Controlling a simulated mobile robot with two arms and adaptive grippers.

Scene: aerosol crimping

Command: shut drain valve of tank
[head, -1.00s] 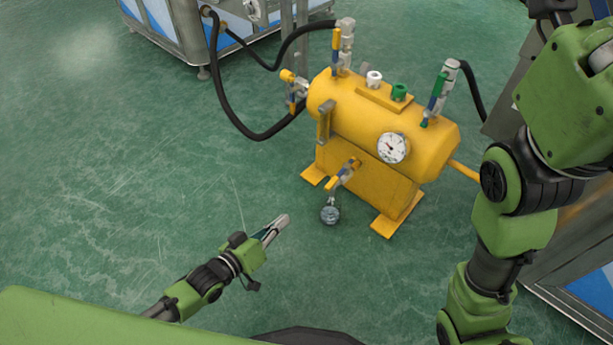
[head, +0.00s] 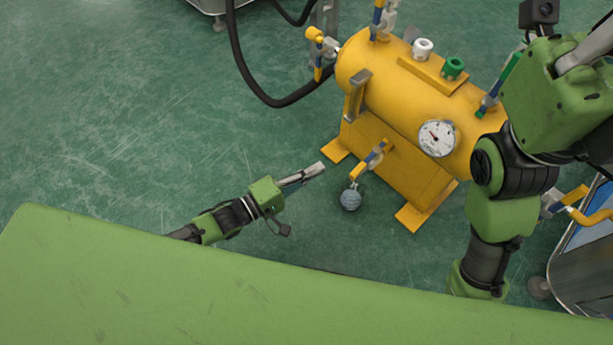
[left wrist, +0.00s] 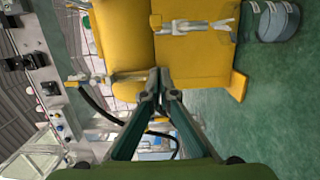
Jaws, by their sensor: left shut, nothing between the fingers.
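The yellow tank (head: 385,75) stands on the floor right of centre in the head view. Its drain valve (head: 370,160) sticks out low at the front, with a yellow and blue handle slanting down-left, roughly along the pipe. A round grey container (head: 350,199) is on the floor below it. My left gripper (head: 320,168) is shut and empty, left of the valve and apart from it in the picture. In the left wrist view the fingers (left wrist: 157,80) meet before the tank's yellow side (left wrist: 125,40). My right gripper (head: 582,52) shows only partly at the upper right edge; its fingertips are hidden.
Other valves sit on the tank's left end (head: 318,48) and top, with black hoses (head: 250,80) at the back left. A pressure gauge (head: 436,138) faces front. A metal cabinet (head: 585,265) stands at the lower right. The green floor at left is clear.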

